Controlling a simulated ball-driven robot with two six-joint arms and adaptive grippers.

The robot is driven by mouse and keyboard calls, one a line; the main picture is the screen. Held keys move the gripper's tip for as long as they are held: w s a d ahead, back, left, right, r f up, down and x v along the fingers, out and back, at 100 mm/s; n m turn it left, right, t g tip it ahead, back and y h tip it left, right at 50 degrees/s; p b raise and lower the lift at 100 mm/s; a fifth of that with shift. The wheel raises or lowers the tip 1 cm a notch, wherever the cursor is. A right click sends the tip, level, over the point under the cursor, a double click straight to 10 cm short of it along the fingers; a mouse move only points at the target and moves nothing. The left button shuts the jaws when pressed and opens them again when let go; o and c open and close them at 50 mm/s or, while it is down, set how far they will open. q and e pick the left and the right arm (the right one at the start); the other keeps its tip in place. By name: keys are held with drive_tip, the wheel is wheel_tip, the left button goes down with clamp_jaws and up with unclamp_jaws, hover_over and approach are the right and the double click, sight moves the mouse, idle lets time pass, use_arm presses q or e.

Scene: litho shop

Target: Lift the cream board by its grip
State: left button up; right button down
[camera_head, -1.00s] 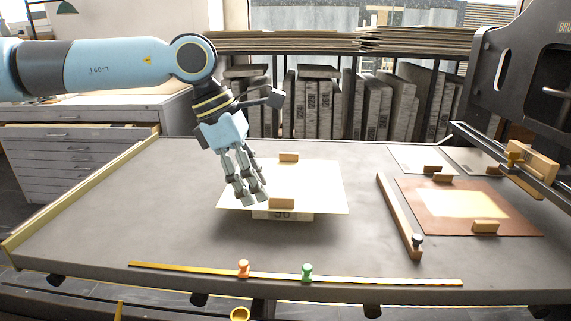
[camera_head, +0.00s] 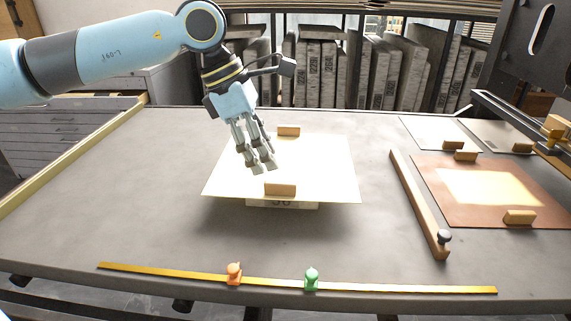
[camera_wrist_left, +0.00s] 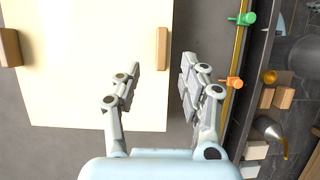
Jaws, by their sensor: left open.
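The cream board (camera_head: 320,175) lies flat, raised on a pale numbered block (camera_head: 310,206) on the grey table. It has a wooden grip (camera_head: 280,189) at its near edge and another grip (camera_head: 288,130) at its far edge. My left gripper (camera_head: 262,167) is open and empty above the board, up and left of the near grip in the head view. In the left wrist view, the near grip (camera_wrist_left: 162,48) shows ahead of the fingertips, between the lines of the two open fingers (camera_wrist_left: 160,72). No contact shows. My right gripper is not in view.
A wooden bar with a dark knob (camera_head: 420,205) and a brown board (camera_head: 435,205) lie at the right. A brass strip (camera_head: 400,288) with orange (camera_head: 234,273) and green (camera_head: 311,278) pegs runs along the front edge. The table left of the cream board is clear.

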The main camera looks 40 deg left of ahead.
sight(280, 182)
use_arm(q)
drive_tip(key=b+x, duration=0.1)
drive_tip(key=x, duration=0.5)
drive_tip(key=shift+d+f, duration=0.2)
drive_tip(key=shift+d, duration=0.05)
clamp_jaws()
